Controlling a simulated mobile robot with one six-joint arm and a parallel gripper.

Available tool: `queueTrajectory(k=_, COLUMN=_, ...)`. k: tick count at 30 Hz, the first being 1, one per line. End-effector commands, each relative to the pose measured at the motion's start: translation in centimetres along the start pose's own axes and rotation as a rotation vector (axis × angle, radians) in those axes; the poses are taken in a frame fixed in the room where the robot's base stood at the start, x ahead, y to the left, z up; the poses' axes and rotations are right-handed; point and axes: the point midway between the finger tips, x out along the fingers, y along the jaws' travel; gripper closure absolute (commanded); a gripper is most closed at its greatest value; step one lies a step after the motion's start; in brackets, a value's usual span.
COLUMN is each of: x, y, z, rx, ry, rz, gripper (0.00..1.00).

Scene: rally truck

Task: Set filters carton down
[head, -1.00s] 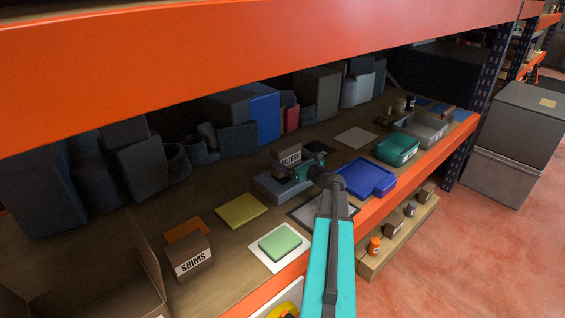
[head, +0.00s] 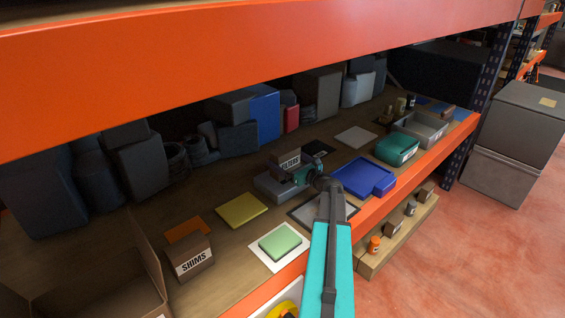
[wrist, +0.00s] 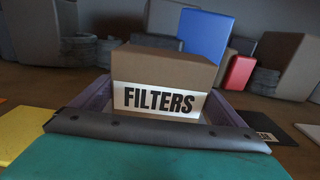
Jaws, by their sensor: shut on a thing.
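The filters carton (head: 289,162) is a small brown box with a white label reading FILTERS. It also shows in the wrist view (wrist: 165,75), upright, its label facing the camera. My gripper (head: 293,175) is shut on it. The carton is in or just over a grey tray (head: 270,188) on the shelf; the tray's walls (wrist: 95,103) show at both sides of the carton in the wrist view. The carton's underside is hidden, so I cannot tell whether it touches the tray floor.
A blue tray (head: 364,179), a teal bin (head: 397,150) and a grey bin (head: 420,128) stand to the right. A yellow mat (head: 241,210), a green block (head: 280,242) and a SHIMS carton (head: 191,258) lie left and in front. Dark boxes line the back; an orange beam crosses above.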

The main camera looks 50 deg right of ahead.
Motion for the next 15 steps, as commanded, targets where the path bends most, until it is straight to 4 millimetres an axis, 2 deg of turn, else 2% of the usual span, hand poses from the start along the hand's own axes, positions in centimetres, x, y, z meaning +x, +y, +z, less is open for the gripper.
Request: queueTrajectory(k=15, x=0.00, y=0.01, z=-0.80, rx=0.000, ry=-0.001, rz=0.000, gripper=0.38)
